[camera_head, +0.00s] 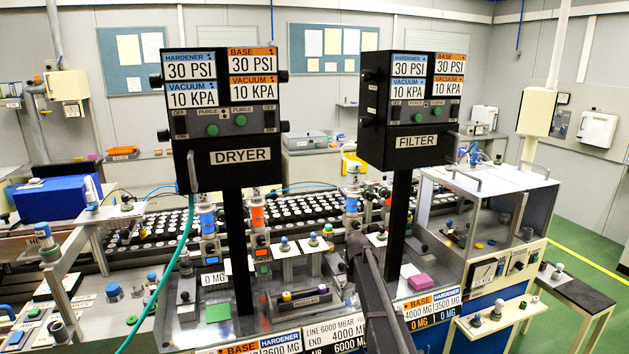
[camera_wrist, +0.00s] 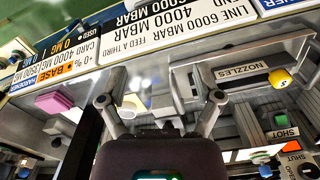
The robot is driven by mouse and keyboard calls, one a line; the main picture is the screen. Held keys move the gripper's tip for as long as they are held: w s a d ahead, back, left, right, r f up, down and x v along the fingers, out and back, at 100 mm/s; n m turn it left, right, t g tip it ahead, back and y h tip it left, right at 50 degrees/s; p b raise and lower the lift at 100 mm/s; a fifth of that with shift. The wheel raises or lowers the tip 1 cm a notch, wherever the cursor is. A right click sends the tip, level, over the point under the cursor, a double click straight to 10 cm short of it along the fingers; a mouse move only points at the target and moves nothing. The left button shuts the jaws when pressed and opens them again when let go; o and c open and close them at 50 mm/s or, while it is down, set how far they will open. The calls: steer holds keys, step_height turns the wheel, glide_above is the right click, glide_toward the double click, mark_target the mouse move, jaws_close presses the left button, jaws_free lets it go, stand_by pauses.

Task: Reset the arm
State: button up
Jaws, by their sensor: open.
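My gripper (camera_wrist: 160,98) shows in the wrist view with its two grey fingers spread wide apart. Nothing is held between the fingertips. It is over the work surface of the speaker-parts station, facing the lower front panel with its printed labels, which appear upside down. A pink block (camera_wrist: 66,103) lies to the left of the fingers and a yellow-capped knob (camera_wrist: 280,78) to the right, both apart from them. In the head view a dark part of my arm rises at the lower middle; the fingers cannot be made out there.
A nozzles holder (camera_head: 305,299) and pink block (camera_head: 422,283) lie close by. A clear-walled cabinet (camera_head: 490,200) is at right.

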steer(key=s+d+f+b, duration=0.1)
steer(key=s+f+b, duration=0.1)
steer(key=s, duration=0.9)
steer(key=s+d+f+b, duration=0.1)
steer(key=s+f+b, duration=0.1)
steer(key=s, duration=0.9)
steer(key=s+d+f+b, duration=0.2)
steer(key=s+f+b, duration=0.1)
steer(key=s, duration=0.8)
steer(key=shift+f, duration=0.3)
steer(key=shift+a, duration=0.1)
